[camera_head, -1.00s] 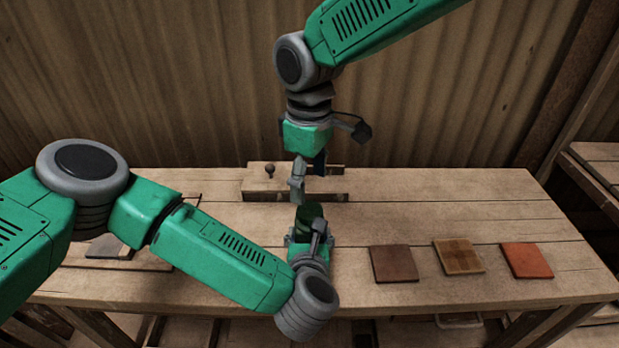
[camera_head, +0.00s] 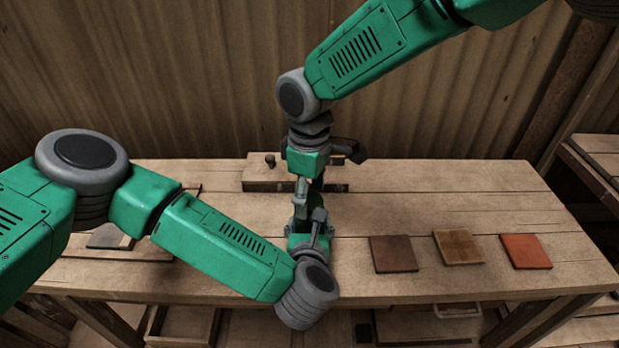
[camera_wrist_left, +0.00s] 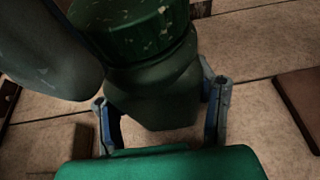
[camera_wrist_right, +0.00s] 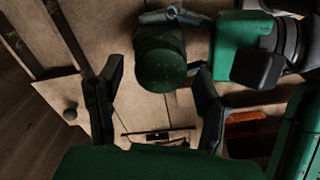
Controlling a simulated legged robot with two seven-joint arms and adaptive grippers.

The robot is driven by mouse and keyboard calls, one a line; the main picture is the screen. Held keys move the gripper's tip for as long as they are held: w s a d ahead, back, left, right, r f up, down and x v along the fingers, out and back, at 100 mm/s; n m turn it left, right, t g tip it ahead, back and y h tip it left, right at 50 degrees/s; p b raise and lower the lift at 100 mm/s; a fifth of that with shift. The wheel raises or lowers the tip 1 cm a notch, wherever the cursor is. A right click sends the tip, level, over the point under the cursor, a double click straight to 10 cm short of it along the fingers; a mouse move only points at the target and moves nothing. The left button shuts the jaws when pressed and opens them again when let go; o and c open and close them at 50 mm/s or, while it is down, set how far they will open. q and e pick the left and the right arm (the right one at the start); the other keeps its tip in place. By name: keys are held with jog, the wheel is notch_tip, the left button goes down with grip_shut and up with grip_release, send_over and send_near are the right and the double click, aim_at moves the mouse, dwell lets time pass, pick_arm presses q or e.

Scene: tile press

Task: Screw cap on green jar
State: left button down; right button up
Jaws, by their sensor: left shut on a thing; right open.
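The green jar (camera_wrist_left: 155,88) is dark green and shows in the left wrist view between the fingers of my left gripper (camera_wrist_left: 160,92), which is shut on it. A green, speckled cap-like top (camera_wrist_left: 140,28) sits on the jar. In the right wrist view this round top (camera_wrist_right: 160,62) lies between the fingertips of my right gripper (camera_wrist_right: 157,72), which is open. I cannot tell whether the cap is screwed tight. In the head view my right gripper (camera_head: 301,192) is directly above my left gripper (camera_head: 308,228), and the arms mostly hide the jar.
On the wooden table (camera_head: 470,205), a brown tile (camera_head: 393,254), a tan tile (camera_head: 458,247) and an orange tile (camera_head: 526,251) lie in a row at the right. A wooden block with a knob (camera_head: 270,160) stands behind the grippers. The table's right back is clear.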

jog(key=shift+f, duration=0.55)
jog(key=c, duration=1.2)
jog(key=o, duration=1.4)
jog(key=shift+c, duration=0.2)
jog(key=shift+r, duration=0.1)
notch_tip(320, 180, up, 12)
